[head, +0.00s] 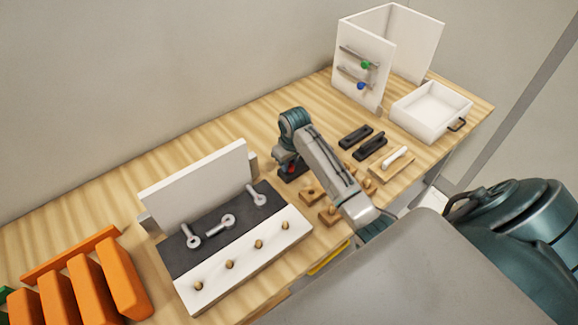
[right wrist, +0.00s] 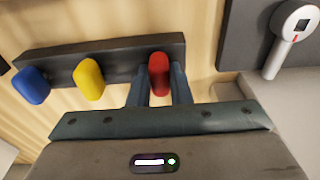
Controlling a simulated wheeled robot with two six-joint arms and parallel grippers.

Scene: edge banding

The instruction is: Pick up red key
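The red key (right wrist: 159,75) is upright at the right end of a dark rack (right wrist: 115,58) in the right wrist view. My right gripper (right wrist: 159,88) has one finger on each side of it. The fingers are close together and the key fills the gap between their tips, so the gripper looks shut on it. I cannot tell whether the key has left the rack. In the head view a bit of red (head: 291,168) shows below my right gripper, and the arm hides most of the rack. My left gripper is not in view.
A yellow key (right wrist: 88,79) and a blue key (right wrist: 31,85) stand left of the red one. A grey-and-white board (head: 258,250) with metal fittings lies left of the arm. Black handles (head: 371,147) and a white drawer (head: 432,111) are to the right.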

